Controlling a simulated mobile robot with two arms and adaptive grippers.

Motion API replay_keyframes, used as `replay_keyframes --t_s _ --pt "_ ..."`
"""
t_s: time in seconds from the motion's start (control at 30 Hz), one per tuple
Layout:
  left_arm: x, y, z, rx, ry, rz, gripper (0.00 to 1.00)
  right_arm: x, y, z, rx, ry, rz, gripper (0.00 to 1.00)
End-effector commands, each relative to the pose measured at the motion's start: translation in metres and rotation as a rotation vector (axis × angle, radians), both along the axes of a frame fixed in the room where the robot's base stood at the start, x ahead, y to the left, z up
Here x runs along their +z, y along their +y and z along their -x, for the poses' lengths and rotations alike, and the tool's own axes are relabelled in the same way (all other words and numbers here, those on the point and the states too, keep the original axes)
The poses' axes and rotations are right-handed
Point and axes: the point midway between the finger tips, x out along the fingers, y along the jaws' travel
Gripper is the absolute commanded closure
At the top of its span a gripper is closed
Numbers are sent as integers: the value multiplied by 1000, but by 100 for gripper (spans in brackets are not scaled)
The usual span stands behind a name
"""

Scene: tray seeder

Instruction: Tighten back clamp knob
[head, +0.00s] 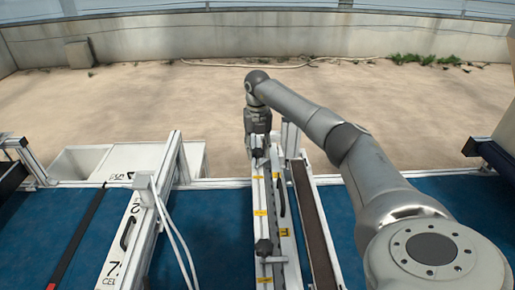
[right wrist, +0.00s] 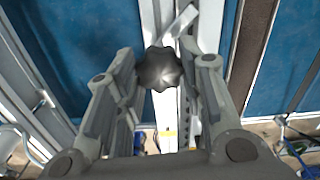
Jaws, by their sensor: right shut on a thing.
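The back clamp knob (right wrist: 159,68) is dark grey and lobed. In the right wrist view it sits between the two fingers of my right gripper (right wrist: 166,66), which is shut on it. In the head view my right gripper (head: 257,143) points down at the far end of the white clamp rail (head: 259,205), and the back knob there is mostly hidden by it. A second dark knob, the front one (head: 264,248), stands free at the near end of the same rail. My left gripper is not in view.
A brown strip (head: 312,225) runs beside the rail on the right. A white frame (head: 142,215) with cables (head: 178,240) stands to the left on the blue surface (head: 208,215). A white bin (head: 120,160) lies behind it. Open sandy ground extends beyond.

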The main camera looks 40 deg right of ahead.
Motion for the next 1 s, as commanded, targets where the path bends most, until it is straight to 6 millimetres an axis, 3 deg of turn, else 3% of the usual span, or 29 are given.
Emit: replay_keyframes --t_s 0.6,1.0 --pt "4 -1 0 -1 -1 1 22 3 -1 -1 -561 -6 1 88" --pt "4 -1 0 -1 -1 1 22 2 -1 -1 -769 -6 2 88"
